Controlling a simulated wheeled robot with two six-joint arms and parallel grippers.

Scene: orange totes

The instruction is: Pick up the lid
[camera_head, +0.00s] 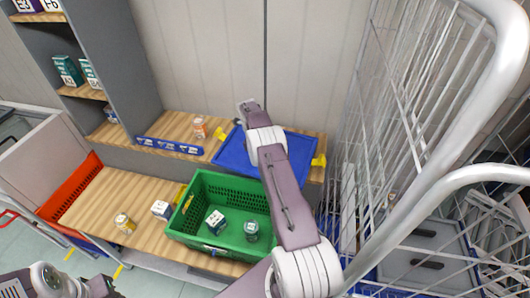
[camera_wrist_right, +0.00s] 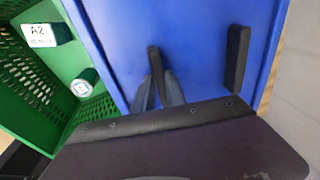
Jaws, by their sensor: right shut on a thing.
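The blue lid (camera_head: 297,149) lies on the wooden shelf behind the green crate, with yellow clips at its left and right. It fills the middle of the right wrist view (camera_wrist_right: 205,35), where two black handle bars stand on it. My right gripper (camera_wrist_right: 159,92) is shut on the nearer black bar (camera_wrist_right: 154,62), one finger on each side. In the head view my right arm covers part of the lid and hides the gripper tips. Part of my left arm shows at the bottom left; the state of its gripper (camera_head: 103,287) cannot be made out.
The green crate (camera_head: 196,239) holds a white box (camera_head: 215,221) and a jar (camera_head: 252,230). A white box (camera_head: 161,209), a yellow can (camera_head: 125,223), an orange jar (camera_head: 200,128) and a blue level (camera_head: 170,145) lie on the shelf. A wire cage cart (camera_head: 400,130) stands close on the right.

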